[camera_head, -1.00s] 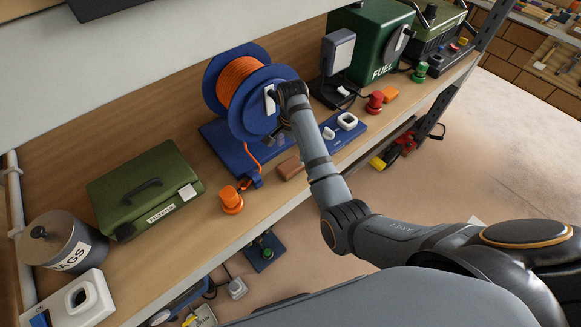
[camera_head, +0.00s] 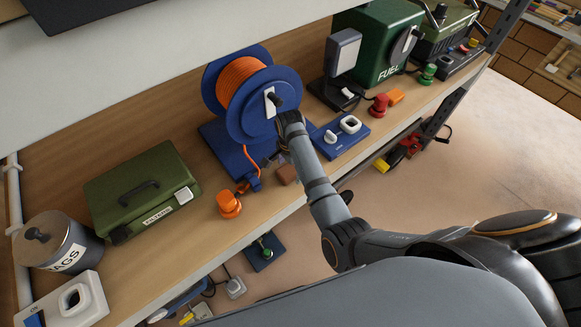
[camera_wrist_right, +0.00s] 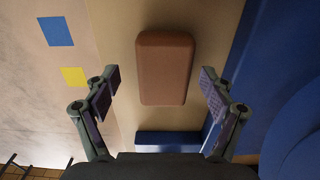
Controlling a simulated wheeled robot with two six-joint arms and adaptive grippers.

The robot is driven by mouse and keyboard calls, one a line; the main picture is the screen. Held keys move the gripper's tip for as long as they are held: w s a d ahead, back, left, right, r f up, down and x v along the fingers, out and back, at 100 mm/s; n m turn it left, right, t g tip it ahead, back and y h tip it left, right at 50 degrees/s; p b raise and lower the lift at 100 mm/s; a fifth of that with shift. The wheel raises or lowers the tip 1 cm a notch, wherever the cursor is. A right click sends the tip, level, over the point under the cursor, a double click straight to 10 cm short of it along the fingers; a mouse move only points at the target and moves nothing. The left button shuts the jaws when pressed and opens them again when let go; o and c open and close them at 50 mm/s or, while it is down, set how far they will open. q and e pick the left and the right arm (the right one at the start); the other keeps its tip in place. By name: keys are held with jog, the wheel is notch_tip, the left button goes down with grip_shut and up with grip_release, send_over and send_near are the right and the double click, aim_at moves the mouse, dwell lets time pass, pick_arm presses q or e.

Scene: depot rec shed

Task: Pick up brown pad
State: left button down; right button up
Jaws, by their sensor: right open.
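The brown pad (camera_head: 287,174) is a small rounded block lying on the wooden shelf near its front edge, beside the blue cable reel base. My right gripper (camera_head: 276,159) is just above it, partly hidden by my own wrist. In the right wrist view the brown pad (camera_wrist_right: 166,68) lies between and ahead of the two open fingers of my right gripper (camera_wrist_right: 162,92), with a gap on both sides. Nothing is held. My left gripper does not show.
The blue reel (camera_head: 250,95) with orange cable stands right behind the pad. An orange knob (camera_head: 229,204) is to the left, and a blue plate with white parts (camera_head: 340,135) to the right. A green case (camera_head: 142,192) sits further left. The shelf's front edge is close.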

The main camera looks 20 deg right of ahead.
jog(key=shift+w+d+f, duration=0.25)
jog(key=shift+f, duration=0.2)
jog(key=shift+w+d+f, duration=0.2)
jog(key=shift+w+f, duration=0.05)
jog(key=shift+f, duration=0.15)
jog(key=shift+w+a, duration=0.1)
jog(key=shift+w, duration=0.05)
jog(key=shift+a, duration=0.2)
jog(key=shift+c, duration=0.3)
jog(key=shift+s+a+r, duration=0.15)
jog(key=shift+s+r, duration=0.05)
jog(key=shift+s, duration=0.1)
jog(key=shift+c, duration=1.2)
jog(key=shift+s+r, duration=0.1)
jog(key=shift+s, duration=0.1)
jog(key=shift+c, duration=4.7)
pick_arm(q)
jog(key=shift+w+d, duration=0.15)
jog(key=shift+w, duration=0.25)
